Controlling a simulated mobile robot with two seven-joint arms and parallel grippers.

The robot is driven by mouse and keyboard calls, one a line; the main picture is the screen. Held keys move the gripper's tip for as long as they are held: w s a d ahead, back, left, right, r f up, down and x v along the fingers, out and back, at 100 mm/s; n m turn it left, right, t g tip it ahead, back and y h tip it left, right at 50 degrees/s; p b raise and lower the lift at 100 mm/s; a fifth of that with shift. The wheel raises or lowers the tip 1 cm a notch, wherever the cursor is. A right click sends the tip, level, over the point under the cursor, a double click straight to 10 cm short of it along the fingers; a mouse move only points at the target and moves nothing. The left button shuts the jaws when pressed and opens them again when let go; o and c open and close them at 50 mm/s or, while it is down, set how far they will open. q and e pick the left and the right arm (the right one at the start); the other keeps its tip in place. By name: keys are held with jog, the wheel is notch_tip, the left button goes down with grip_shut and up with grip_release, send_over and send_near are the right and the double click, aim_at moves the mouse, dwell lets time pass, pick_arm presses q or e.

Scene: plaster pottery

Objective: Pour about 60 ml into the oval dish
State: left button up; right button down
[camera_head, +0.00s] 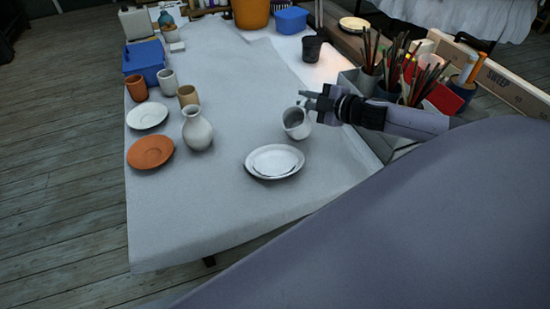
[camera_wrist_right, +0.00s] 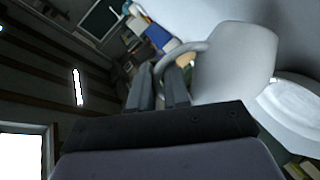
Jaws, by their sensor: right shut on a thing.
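A white mug-like vessel (camera_head: 296,124) is off to the right of the table in the head view, tilted, with its mouth and grey inside showing. My right gripper (camera_head: 312,99) is shut on its handle, which shows as a loop in the wrist view (camera_wrist_right: 180,54); the vessel's body (camera_wrist_right: 237,62) is right of the fingers there. The white oval dish (camera_head: 275,172) lies flat just below and left of the vessel in the head view, apart from it. The dish's edge shows in the wrist view (camera_wrist_right: 290,104). I see no stream; any liquid is too small to tell. My left gripper is not in view.
A cream vase (camera_head: 197,130), terracotta plate (camera_head: 150,152), white saucer (camera_head: 147,116) and several cups stand at the left. A dark cup (camera_head: 312,48) and blue box (camera_head: 291,19) are at the back. Brush pots (camera_head: 370,80) crowd the right. The table front is clear.

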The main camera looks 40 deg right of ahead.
jog(key=shift+w+d+m+y+p, duration=0.3)
jog(key=shift+d+m+p, duration=0.1)
jog(key=shift+d+p, duration=0.15)
jog(key=shift+w+d+r+m+g+y+p, duration=0.15)
jog(key=shift+w+d+r+m+y+p, duration=0.15)
jog(key=shift+d+r+m, duration=0.35)
jog(key=shift+w+d+r+m+g+y+p, duration=0.2)
jog(key=shift+w+d+r+m+y+p, duration=0.1)
jog(key=shift+d+r+m+p, duration=0.3)
jog(key=shift+w+d+r+m+g+y+p, duration=0.2)
jog(key=shift+d+r+m+y, duration=0.1)
jog(key=shift+d+r+m, duration=0.4)
